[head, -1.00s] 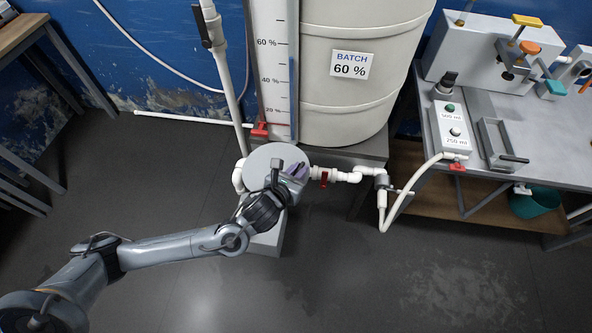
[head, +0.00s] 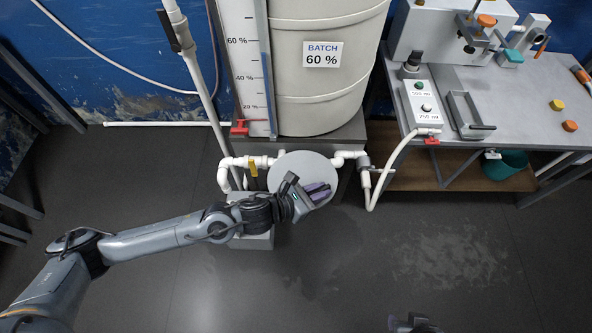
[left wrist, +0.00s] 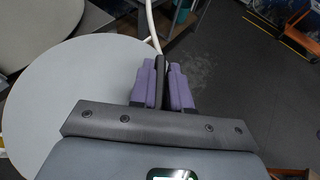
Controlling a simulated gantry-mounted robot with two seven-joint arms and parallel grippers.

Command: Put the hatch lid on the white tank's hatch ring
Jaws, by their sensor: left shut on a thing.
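The hatch lid is a flat, round light-grey disc (head: 290,168). It also fills much of the left side of the left wrist view (left wrist: 60,105). My left gripper (head: 318,193) is shut, its purple fingers on both sides of the lid's dark upright handle (left wrist: 162,75). The lid is held in front of the white tank's base, seen from above and hiding part of the piping. The white tank (head: 325,75) stands behind it with a "BATCH 60 %" label. Its top and hatch ring are outside the head view. A dark part, perhaps of my right arm, shows at the bottom edge.
A level gauge (head: 246,65) and white pipe (head: 200,80) stand left of the tank. White piping with a yellow valve handle (head: 252,168) runs near the lid. A bench (head: 520,105) with apparatus is at right. The floor in front is clear.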

